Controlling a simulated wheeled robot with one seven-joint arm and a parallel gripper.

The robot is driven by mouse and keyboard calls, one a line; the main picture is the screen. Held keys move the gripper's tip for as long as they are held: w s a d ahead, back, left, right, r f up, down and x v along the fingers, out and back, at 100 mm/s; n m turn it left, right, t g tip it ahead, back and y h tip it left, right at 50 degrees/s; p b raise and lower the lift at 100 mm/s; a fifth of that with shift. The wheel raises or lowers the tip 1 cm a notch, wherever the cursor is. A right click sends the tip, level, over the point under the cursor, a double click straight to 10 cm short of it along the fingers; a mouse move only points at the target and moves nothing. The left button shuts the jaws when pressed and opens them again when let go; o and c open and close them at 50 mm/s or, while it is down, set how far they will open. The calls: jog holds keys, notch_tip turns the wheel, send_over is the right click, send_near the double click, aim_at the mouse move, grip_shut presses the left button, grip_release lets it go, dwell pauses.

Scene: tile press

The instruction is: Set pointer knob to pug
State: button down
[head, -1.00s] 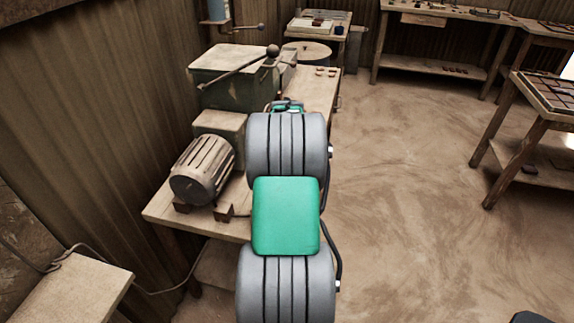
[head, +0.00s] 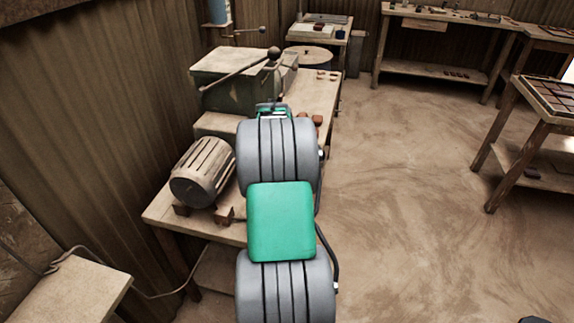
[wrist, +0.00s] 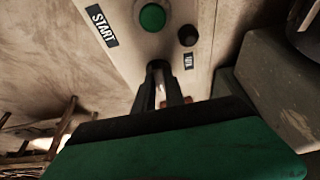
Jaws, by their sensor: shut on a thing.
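In the wrist view a pale control panel (wrist: 118,45) carries a green button (wrist: 152,17), a START label (wrist: 102,26) and a round black control (wrist: 188,35) with a small label (wrist: 188,61) too small to read. My gripper (wrist: 158,68) has its two dark fingers closed together at the panel, below the green button. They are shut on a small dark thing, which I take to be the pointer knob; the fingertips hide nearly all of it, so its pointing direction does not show. In the head view my arm hides the gripper and panel.
The green press machine (head: 222,75) with a lever stands on a wooden bench (head: 165,212), a ribbed motor (head: 203,170) in front. A table with a tile tray (head: 550,95) stands right; the floor (head: 410,200) between is clear.

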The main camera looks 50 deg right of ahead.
jog(key=c, duration=1.4)
grip_release()
jog(key=shift+r, duration=0.15)
jog(key=v, duration=0.7)
jog(key=shift+a+r, duration=0.2)
jog(key=shift+r, duration=0.05)
